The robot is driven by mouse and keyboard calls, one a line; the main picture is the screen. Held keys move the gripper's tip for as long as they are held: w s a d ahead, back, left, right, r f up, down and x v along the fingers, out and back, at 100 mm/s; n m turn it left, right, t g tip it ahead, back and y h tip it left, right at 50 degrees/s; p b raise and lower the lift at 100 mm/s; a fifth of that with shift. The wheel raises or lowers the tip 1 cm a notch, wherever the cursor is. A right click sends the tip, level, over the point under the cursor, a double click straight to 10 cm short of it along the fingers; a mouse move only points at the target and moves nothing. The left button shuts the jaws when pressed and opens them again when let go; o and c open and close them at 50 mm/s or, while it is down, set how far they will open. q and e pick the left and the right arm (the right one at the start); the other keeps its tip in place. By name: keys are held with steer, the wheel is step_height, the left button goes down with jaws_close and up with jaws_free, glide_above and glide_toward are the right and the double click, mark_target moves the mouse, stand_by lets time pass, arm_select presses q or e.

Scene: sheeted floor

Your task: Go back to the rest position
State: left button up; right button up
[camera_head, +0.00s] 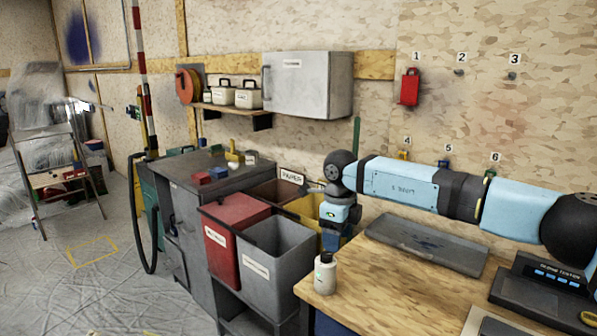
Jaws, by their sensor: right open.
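My right arm (400,187) comes in from the right edge, light blue with black joints, and reaches over the wooden workbench (375,290). Its wrist bends down at the far end. My right gripper (331,240) points down near the bench's left end, just behind a white bottle (325,274) in this view. The fingertips are small and partly hidden, and I see nothing held between them. The gripper is open. I cannot tell how far it is from the bottle. My left gripper is not in view.
A grey tray (425,243) and a black tester (545,290) lie on the bench. Red (233,212) and grey (275,275) bins stand left of it, beside a dark cabinet (205,170). Numbered hooks line the wall; a red padlock (410,88) hangs at one. Sheeted floor lies open at left.

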steer(key=w+d+m, duration=0.3)
steer(key=d+m, duration=0.1)
steer(key=d, duration=1.8)
steer(key=s+a+f+m+t+y, duration=0.1)
steer(key=s+a+f+m+y, duration=0.3)
steer(key=s+a+f+y, duration=0.6)
steer(key=s+a+f+m+t+y, duration=0.1)
steer(key=s+a+f+m+y, duration=0.3)
steer(key=s+a+f+y, duration=0.65)
steer(key=s+d+f+m+t+h, duration=0.4)
steer(key=s+d+f+m+h, duration=0.3)
steer(key=s+d+m+h, duration=0.5)
steer(key=s+d+f+m+t+h, duration=0.5)
steer(key=s+d+m, duration=0.45)
steer(key=m, duration=0.65)
steer(key=a+m, duration=0.5)
steer(key=a, duration=0.9)
arm_select(q)
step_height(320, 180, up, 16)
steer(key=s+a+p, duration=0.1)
steer(key=p, duration=1.9)
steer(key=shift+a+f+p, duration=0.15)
steer(key=shift+p, duration=0.15)
arm_select(e)
step_height(320, 180, up, 16)
steer(key=s+d, duration=0.1)
steer(key=shift+s+d+r, duration=0.15)
steer(key=shift+s+d, duration=0.2)
steer(key=shift+d, duration=0.05)
